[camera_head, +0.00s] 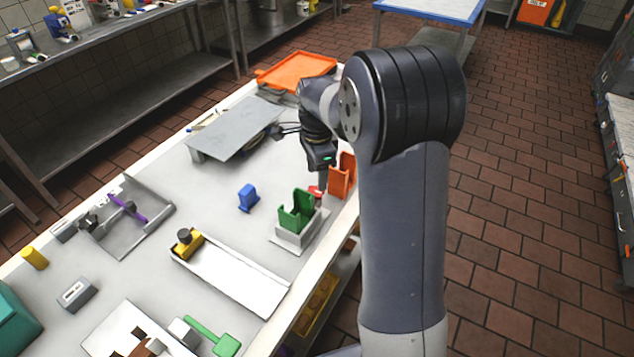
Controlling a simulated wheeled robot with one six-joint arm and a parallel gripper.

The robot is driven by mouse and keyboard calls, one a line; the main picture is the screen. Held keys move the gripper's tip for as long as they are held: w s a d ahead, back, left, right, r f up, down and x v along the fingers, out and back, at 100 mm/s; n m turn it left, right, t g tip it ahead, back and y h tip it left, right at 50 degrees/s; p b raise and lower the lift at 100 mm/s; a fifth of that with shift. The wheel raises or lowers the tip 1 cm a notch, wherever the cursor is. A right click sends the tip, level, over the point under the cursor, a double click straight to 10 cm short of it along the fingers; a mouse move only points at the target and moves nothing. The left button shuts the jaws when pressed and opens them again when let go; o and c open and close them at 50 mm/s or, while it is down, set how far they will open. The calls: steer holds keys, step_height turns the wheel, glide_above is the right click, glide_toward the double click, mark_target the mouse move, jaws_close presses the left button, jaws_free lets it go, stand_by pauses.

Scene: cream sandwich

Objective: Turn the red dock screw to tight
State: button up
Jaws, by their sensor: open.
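The red dock screw (315,191) shows as a small red piece at the far right side of a pale dock base (290,243), just behind a green holder (298,208). My gripper (319,181) points down right above the red piece, at the table's right side. Its fingers are small and partly hidden here, and I cannot tell whether they touch the screw. The screw's turn angle is too small to read.
An orange holder (342,176) stands close to the right of my gripper. A blue block (248,197) stands to the left on open table. A grey raised plate (236,129) and an orange tray (297,71) lie farther back. A white tray (232,279) lies in front.

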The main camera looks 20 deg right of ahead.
mark_target(317, 190)
step_height(317, 190, up, 6)
steer(key=shift+r, duration=0.15)
stand_by(0.4)
step_height(317, 190, down, 11)
stand_by(0.4)
steer(key=shift+r, duration=0.15)
